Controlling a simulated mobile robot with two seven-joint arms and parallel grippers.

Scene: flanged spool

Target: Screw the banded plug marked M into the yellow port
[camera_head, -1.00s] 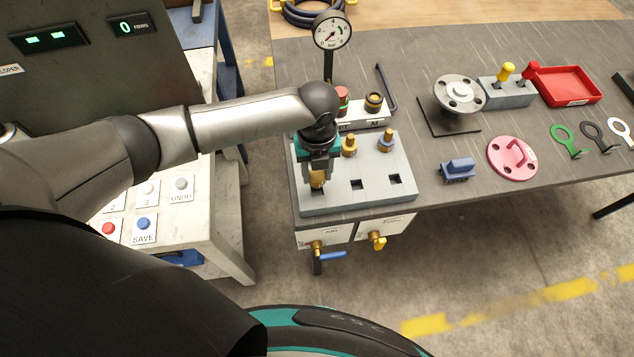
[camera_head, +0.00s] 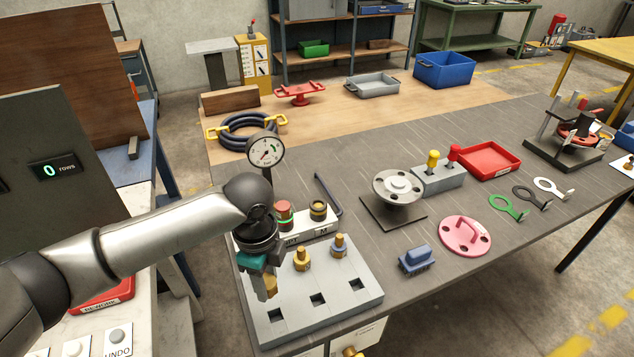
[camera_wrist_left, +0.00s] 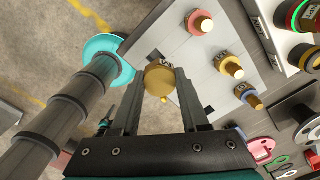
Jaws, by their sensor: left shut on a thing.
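My left gripper (camera_head: 262,284) is shut on a brass-coloured piece (camera_head: 270,287), which has a round, labelled end in the left wrist view (camera_wrist_left: 160,78); the lettering is too small to read. It hangs over the left front of the grey block (camera_head: 370,298), near a square hole; I cannot tell if it touches. A black plug with a yellow band (camera_head: 318,210) stands in the white rack above a label M. Brass fittings stand along the block's rear: a middle yellowish one (camera_head: 302,260) and a bluish one (camera_head: 338,246). A reddish one (camera_wrist_left: 200,23) shows in the left wrist view.
A red plug with a green band (camera_head: 284,214) shares the rack. A pressure gauge (camera_head: 266,150) stands behind. Right of the block are a blue brush-like piece (camera_head: 416,260), a pink disc (camera_head: 466,236), a flanged spool (camera_head: 398,188) and a red tray (camera_head: 488,160).

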